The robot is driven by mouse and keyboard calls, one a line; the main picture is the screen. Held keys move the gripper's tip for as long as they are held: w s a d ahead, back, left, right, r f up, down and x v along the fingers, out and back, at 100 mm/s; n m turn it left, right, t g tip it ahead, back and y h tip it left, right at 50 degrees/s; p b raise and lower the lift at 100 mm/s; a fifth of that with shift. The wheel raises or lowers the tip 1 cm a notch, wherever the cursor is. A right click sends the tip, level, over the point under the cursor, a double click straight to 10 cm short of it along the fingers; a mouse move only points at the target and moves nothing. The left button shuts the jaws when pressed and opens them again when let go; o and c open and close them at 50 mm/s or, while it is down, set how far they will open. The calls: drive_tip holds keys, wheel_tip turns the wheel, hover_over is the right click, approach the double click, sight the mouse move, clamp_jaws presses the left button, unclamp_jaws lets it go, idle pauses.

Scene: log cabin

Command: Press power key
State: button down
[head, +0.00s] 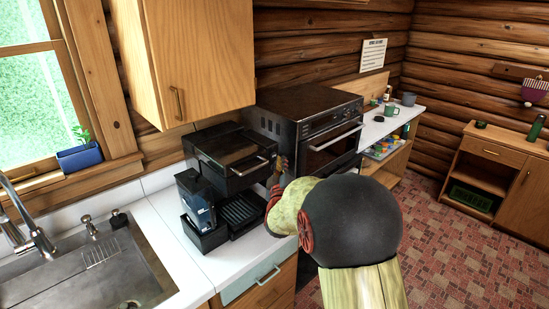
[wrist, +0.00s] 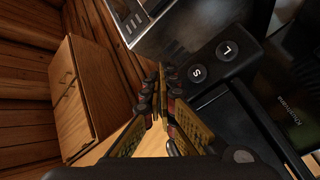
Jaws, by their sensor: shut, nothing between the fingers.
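A black coffee machine (head: 228,152) with a silver front handle stands on the white counter. In the wrist view its dark panel (wrist: 212,62) carries two round keys, one marked S (wrist: 197,73) and one marked L (wrist: 227,50). I cannot make out a key marked as power. My gripper (wrist: 161,82) is shut and empty, with its tips just left of the S key in the wrist view; I cannot tell whether they touch the machine. In the head view my arm covers most of the gripper, with a bit of it showing at the machine's right side.
A dark oven (head: 310,125) stands right behind the coffee machine. A wooden wall cabinet (head: 190,55) hangs above. A sink (head: 95,265) with a tap is on the left. A shelf unit (head: 400,118) holds mugs beyond the oven. The tiled floor (head: 450,240) at right is clear.

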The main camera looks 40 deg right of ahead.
drive_tip(key=s+b, duration=0.1)
drive_tip(key=s, duration=0.5)
drive_tip(key=shift+d, duration=0.2)
idle(0.4)
idle(0.5)
drive_tip(key=s+a+f+m+g+y, duration=0.1)
drive_tip(key=a+f+m+g+y, duration=0.15)
drive_tip(key=f, duration=0.45)
drive_tip(key=s+a+f+m+g+y, duration=0.1)
drive_tip(key=a+f+y, duration=0.15)
drive_tip(key=f, duration=0.35)
drive_tip(key=s+a+f+g+y, duration=0.35)
drive_tip(key=s+a, duration=0.25)
drive_tip(key=a, duration=0.3)
drive_tip(key=s+a+r+g+y, duration=0.2)
drive_tip(key=s+a, duration=0.5)
drive_tip(key=a, duration=0.1)
drive_tip(key=s+a+r+g+y, duration=0.1)
drive_tip(key=s+a+r, duration=0.2)
drive_tip(key=s+a, duration=0.5)
drive_tip(key=s+a+r+n+t, duration=0.1)
drive_tip(key=s+a+r+n, duration=0.1)
drive_tip(key=s+a+r, duration=0.2)
wheel_tip(320, 180, up, 3)
drive_tip(key=a+y, duration=0.1)
drive_tip(key=a, duration=0.2)
